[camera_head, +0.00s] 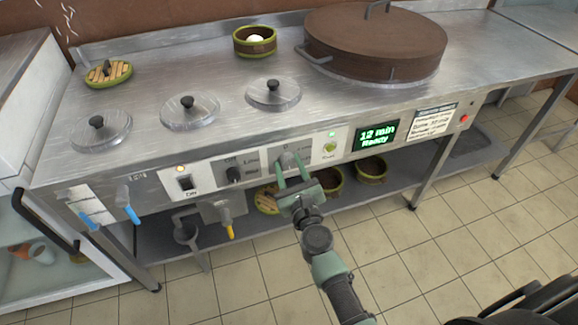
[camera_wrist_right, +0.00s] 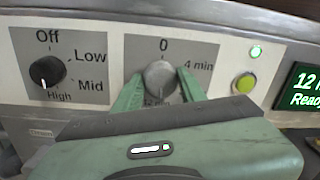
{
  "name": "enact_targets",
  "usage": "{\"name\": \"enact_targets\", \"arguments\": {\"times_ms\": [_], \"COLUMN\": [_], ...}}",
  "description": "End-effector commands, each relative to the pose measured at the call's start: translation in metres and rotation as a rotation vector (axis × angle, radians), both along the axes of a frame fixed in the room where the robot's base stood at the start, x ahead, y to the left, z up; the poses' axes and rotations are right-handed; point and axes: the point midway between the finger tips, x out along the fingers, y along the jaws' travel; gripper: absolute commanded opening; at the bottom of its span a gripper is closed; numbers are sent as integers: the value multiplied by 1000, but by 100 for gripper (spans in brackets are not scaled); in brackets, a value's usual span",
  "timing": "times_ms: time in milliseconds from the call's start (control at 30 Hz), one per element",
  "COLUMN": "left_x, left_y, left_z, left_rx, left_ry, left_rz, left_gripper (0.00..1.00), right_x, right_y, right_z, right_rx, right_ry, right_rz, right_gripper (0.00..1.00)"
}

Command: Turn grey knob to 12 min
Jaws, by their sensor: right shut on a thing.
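The grey knob (camera_wrist_right: 160,77) sits on a grey dial plate on the panel, with "0" above it and "4 min" at its upper right. The lettering below it is partly hidden by my gripper. My right gripper (camera_wrist_right: 160,84) is shut on the knob, one green finger on each side; in the head view my right gripper (camera_head: 290,162) reaches the panel from below. The knob's pointer direction is not clear. The green display (camera_head: 376,136) reads "12 min Ready". My left gripper is not in view.
A black knob (camera_wrist_right: 48,72) with Off, Low, Mid and High marks is left of the grey one. A yellow-green button (camera_wrist_right: 244,83) is to the right, below a lit green lamp (camera_wrist_right: 256,51). A large brown lid (camera_head: 375,45) stands on the steel counter above.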

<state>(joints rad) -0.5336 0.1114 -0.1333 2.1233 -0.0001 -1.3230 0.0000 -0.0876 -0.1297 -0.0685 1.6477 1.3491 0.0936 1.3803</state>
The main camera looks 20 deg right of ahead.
Motion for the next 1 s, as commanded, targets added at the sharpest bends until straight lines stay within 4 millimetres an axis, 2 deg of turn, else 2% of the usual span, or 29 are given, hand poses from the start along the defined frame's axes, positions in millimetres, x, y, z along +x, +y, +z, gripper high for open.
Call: {"name": "enact_targets", "arguments": {"times_ms": [300,767,800,833,867,1000], "left_x": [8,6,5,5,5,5], "left_y": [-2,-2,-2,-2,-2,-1], "left_z": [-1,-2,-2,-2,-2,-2], "left_rx": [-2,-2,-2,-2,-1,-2], "left_ry": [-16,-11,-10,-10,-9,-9], "left_rz": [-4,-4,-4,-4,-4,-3], "left_gripper": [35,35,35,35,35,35], "right_x": [0,0,0,0,0,0], "right_y": [-1,-1,-1,-1,-1,0], "right_z": [1,1,1,1,1,1], "right_rx": [88,100,100,100,99,98], "right_ry": [1,2,2,2,2,2], "right_rz": [-2,-2,-2,-1,-1,-1], "right_gripper": [0,0,52,60,62,62]}}
